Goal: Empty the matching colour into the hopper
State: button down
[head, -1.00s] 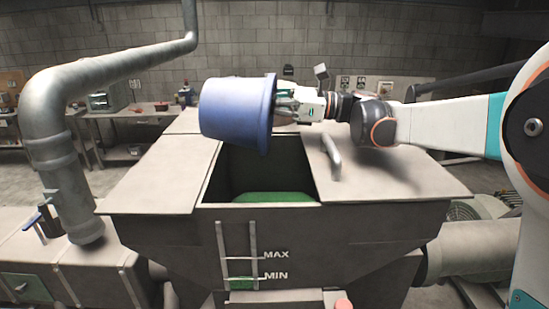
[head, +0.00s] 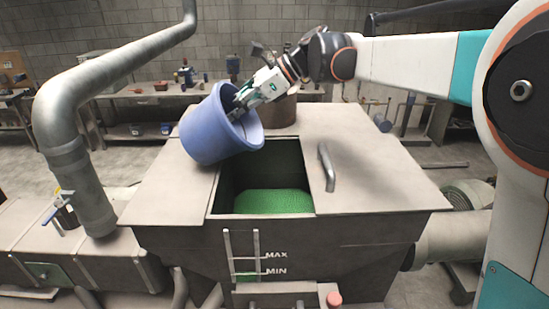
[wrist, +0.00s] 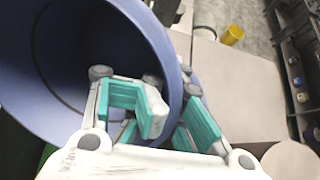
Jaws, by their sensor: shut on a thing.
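A blue bucket (head: 205,132) is tilted above the left side of the hopper's opening, its mouth facing up and right in the head view. My gripper (head: 238,108) is shut on the bucket's rim from the upper right. In the wrist view the bucket (wrist: 164,32) fills the upper left, and my gripper's fingers (wrist: 165,112) straddle its wall. The visible inside of the bucket is dark blue, with no contents seen; its bottom is in shadow. The hopper (head: 335,255) stands open in front, with green granules (head: 272,202) inside. Its gauge (head: 243,262) shows green near MIN.
A bent handle (head: 326,167) stands up on the hopper's right top panel. A thick grey pipe (head: 75,150) rises at the left. Workbenches (head: 140,100) with small items stand along the back. A yellow container (wrist: 232,35) shows in the wrist view.

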jog(key=shift+a+r+h+p, duration=0.2)
jog(key=shift+r+h+p, duration=0.25)
jog(key=shift+r, duration=0.15)
jog(key=shift+a+h+p, duration=0.2)
jog(key=shift+h+p, duration=0.45)
jog(key=shift+w+a+f+g+h+p, duration=0.1)
jog(key=shift+a+f+g+h+p, duration=0.15)
jog(key=shift+f+h, duration=0.3)
jog(key=shift+a+f+g+h+p, duration=0.15)
jog(key=shift+a+f+h, duration=0.15)
jog(key=shift+h, duration=0.35)
jog(key=shift+a+r+h+p, duration=0.15)
jog(key=shift+a+h+p, duration=0.15)
jog(key=shift+p, duration=0.05)
jog(key=shift+w+a+h+p, duration=0.15)
jog(key=shift+a+h+p, duration=0.5)
jog(key=shift+h, duration=0.25)
jog(key=shift+w+a+f+m+g+h, duration=0.15)
jog(key=shift+a+f+h, duration=0.25)
jog(key=shift+h, duration=0.4)
jog(key=shift+w+a+f+m+g+h, duration=0.15)
jog(key=shift+a+h, duration=0.35)
jog(key=shift+h, duration=0.3)
jog(key=shift+a+f+g+h, duration=0.1)
jog(key=shift+a+f+h, duration=0.3)
jog(key=shift+h, duration=0.4)
